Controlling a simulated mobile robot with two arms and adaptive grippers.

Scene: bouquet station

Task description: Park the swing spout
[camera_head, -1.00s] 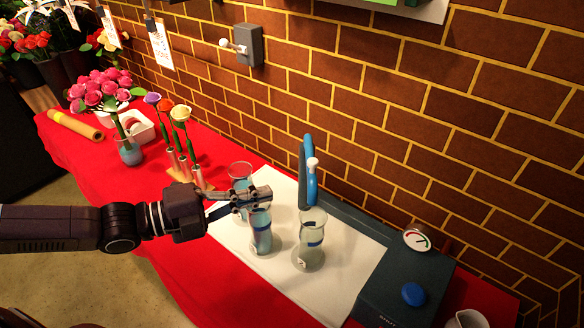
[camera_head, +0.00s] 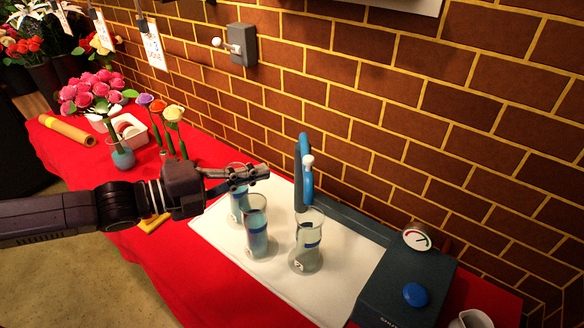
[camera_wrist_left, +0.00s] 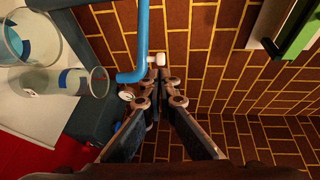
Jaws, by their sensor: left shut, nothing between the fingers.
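The blue swing spout (camera_head: 304,180) rises from the dark dispenser (camera_head: 352,232) near the wall, with a white knob (camera_head: 308,161) on it. Its outlet end is over or close to a tall glass (camera_head: 307,258); I cannot tell exactly. My left gripper (camera_head: 262,173) is shut and empty, left of the spout and apart from it, above two glasses with bluish water (camera_head: 257,240). In the left wrist view the spout (camera_wrist_left: 143,40) and its white knob (camera_wrist_left: 156,60) appear just beyond my fingertips (camera_wrist_left: 163,88). My right gripper is not in view.
The glasses stand on a white mat (camera_head: 215,242) on a red-clothed table. A blue button (camera_head: 415,294) and a gauge (camera_head: 416,236) sit on the dispenser's right end. A brick wall stands close behind, with a grey switch box (camera_head: 242,45). Flowers (camera_head: 92,92) are at the left.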

